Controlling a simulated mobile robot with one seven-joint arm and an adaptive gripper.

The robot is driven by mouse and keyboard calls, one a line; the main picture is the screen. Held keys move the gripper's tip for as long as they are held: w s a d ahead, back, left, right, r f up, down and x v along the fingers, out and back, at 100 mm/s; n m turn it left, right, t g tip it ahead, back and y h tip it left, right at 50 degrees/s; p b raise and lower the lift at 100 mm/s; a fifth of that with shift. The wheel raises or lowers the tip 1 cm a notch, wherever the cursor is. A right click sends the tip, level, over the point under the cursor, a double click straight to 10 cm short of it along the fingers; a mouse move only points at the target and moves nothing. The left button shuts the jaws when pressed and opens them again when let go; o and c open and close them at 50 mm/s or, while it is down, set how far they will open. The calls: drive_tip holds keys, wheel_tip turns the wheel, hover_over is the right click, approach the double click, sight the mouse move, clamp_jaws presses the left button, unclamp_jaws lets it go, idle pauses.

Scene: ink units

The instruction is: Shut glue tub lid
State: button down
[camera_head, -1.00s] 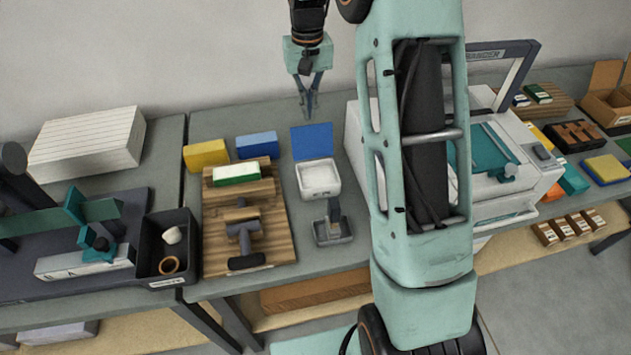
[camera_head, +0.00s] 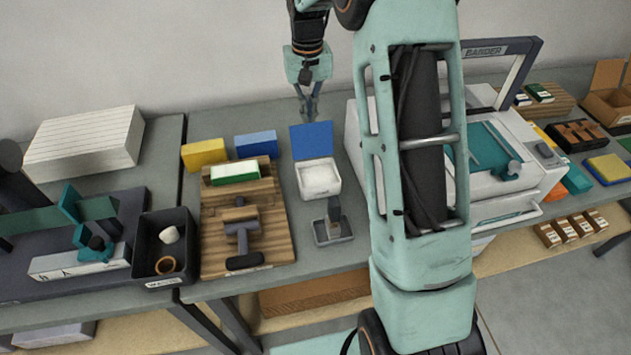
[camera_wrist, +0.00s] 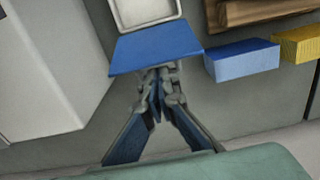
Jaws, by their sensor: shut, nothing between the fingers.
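The glue tub (camera_head: 319,180) is a small white tub with pale contents on the grey table, between a wooden board and my arm. Its blue lid (camera_head: 311,140) stands open, raised at the tub's back edge. My gripper (camera_head: 309,115) is shut and empty, behind the lid on the wall side. In the wrist view the gripper (camera_wrist: 158,72) points at the back of the blue lid (camera_wrist: 155,47), its fingertips at or very near the lid's edge; I cannot tell if they touch. Part of the white tub (camera_wrist: 145,10) shows beyond the lid.
A blue block (camera_head: 256,144) and a yellow block (camera_head: 204,154) stand left of the lid. A white machine (camera_head: 510,190) stands close on the right. A small grey tray (camera_head: 333,232) is in front of the tub. The wall is behind.

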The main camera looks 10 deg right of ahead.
drive_tip(key=shift+s+f, duration=0.25)
drive_tip(key=shift+f, duration=0.15)
drive_tip(key=shift+s+f+b, duration=0.1)
drive_tip(key=shift+s+b, duration=0.95)
drive_tip(key=shift+s, duration=1.5)
drive_tip(key=shift+s+b, duration=0.55)
drive_tip(key=shift+s, duration=0.9)
drive_tip(key=p, duration=0.6)
approach(314, 134)
drive_tip(key=s, duration=0.4)
drive_tip(key=shift+a+f, duration=0.2)
drive_tip(key=shift+a, duration=0.05)
